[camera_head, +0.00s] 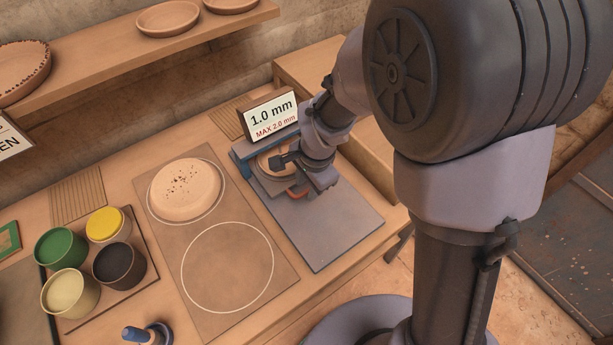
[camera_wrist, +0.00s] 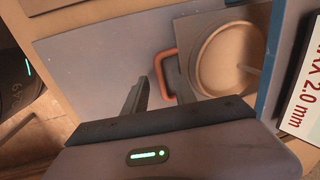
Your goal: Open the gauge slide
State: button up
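The gauge slide (camera_wrist: 205,24) is a flat plate with an orange C-shaped handle (camera_wrist: 163,64) on its edge. It carries a round clay dish (camera_wrist: 228,60) under the blue gauge frame (camera_head: 241,165). The handle also shows in the head view (camera_head: 297,193), partly hidden by my wrist. My gripper (camera_wrist: 163,85) is open at the handle. Its two dark fingers lie on either side of the handle's bar in the wrist view, one toward the dish. I cannot tell whether they touch it. The slide looks pushed in against the frame.
A sign reading 1.0 mm, MAX 2.0 mm (camera_head: 271,115) stands behind the gauge. A grey plate (camera_head: 335,224) lies clear in front of the slide. A mat (camera_head: 170,244) with a dish (camera_head: 186,189) and several paint cups (camera_head: 61,247) are to the left.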

jog(key=shift+w+f, duration=0.1)
jog(key=shift+f, duration=0.4)
jog(key=shift+c, duration=0.3)
grip_shut()
dwell(0.8)
